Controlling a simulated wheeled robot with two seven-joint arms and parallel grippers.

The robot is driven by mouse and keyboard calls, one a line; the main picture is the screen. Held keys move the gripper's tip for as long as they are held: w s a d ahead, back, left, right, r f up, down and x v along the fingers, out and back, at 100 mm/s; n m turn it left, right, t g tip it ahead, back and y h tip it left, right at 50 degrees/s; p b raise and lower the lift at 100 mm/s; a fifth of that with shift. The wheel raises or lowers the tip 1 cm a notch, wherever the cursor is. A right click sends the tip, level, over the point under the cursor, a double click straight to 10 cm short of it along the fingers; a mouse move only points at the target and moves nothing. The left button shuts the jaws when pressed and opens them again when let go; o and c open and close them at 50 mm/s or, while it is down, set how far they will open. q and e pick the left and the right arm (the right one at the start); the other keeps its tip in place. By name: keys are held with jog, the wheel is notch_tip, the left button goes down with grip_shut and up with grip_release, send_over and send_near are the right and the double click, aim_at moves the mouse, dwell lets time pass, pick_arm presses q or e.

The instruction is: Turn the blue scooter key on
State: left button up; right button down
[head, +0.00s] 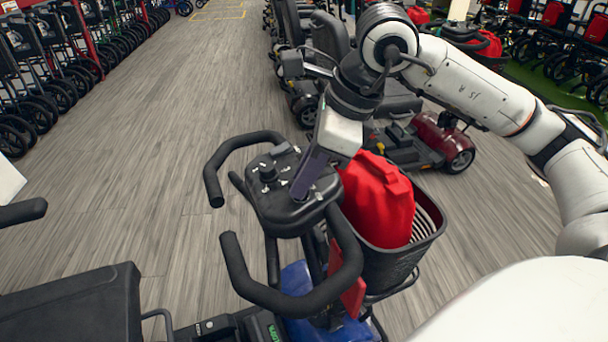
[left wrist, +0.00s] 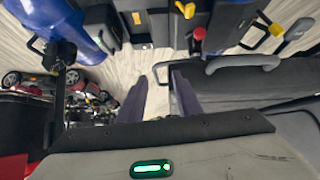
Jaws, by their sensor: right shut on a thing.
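The blue scooter (head: 297,278) stands in front of me, with its black control console (head: 270,185) between two looped handlebars. My right gripper (head: 302,190) reaches down from the upper right, with its dark fingers at the right part of the console top. It is shut at the console's key area; the key itself is hidden by the fingers. My left gripper (left wrist: 160,98) shows in the left wrist view with its two purple fingers apart and nothing between them. The scooter's blue body (left wrist: 65,22) is at the upper left of that view.
A red bag (head: 380,200) sits in the black front basket (head: 400,265), right beside the console. A dark red scooter (head: 440,140) stands beyond. A black seat or armrest (left wrist: 240,85) is close to my left gripper.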

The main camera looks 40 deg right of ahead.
jog(key=c, duration=1.8)
grip_release()
jog(key=shift+o, duration=0.2)
jog(key=p+v, duration=0.1)
jog(key=v, duration=0.9)
jog(key=shift+r, duration=0.2)
jog(key=shift+s+f, duration=0.1)
jog(key=shift+s, duration=0.05)
